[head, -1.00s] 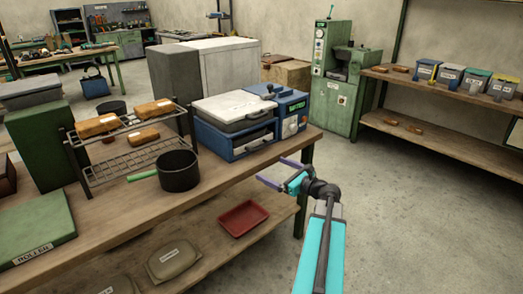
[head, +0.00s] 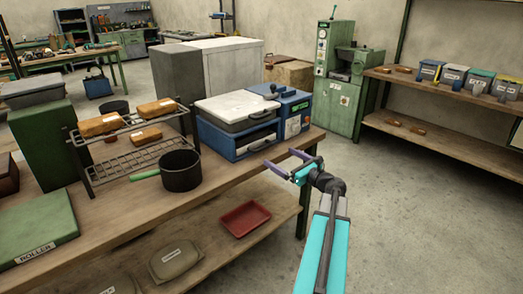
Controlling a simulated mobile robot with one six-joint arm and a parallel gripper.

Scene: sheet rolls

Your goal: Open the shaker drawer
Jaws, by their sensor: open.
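The blue shaker (head: 212,141) stands on the workbench near its right end, with a light lid on top and a control box (head: 296,116) on its right. Its drawer front (head: 252,146) faces me and carries a dark handle (head: 263,142). The drawer looks shut. My gripper (head: 281,157) is open and empty, its two purple fingers spread just right of and below the handle in the picture. I cannot tell the exact gap in depth; no contact shows.
A black pot (head: 181,171) with a green handle and a wire rack (head: 135,155) with orange-brown blocks stand left of the shaker. A red tray (head: 245,218) lies on the lower shelf. The floor (head: 420,215) on the right is clear.

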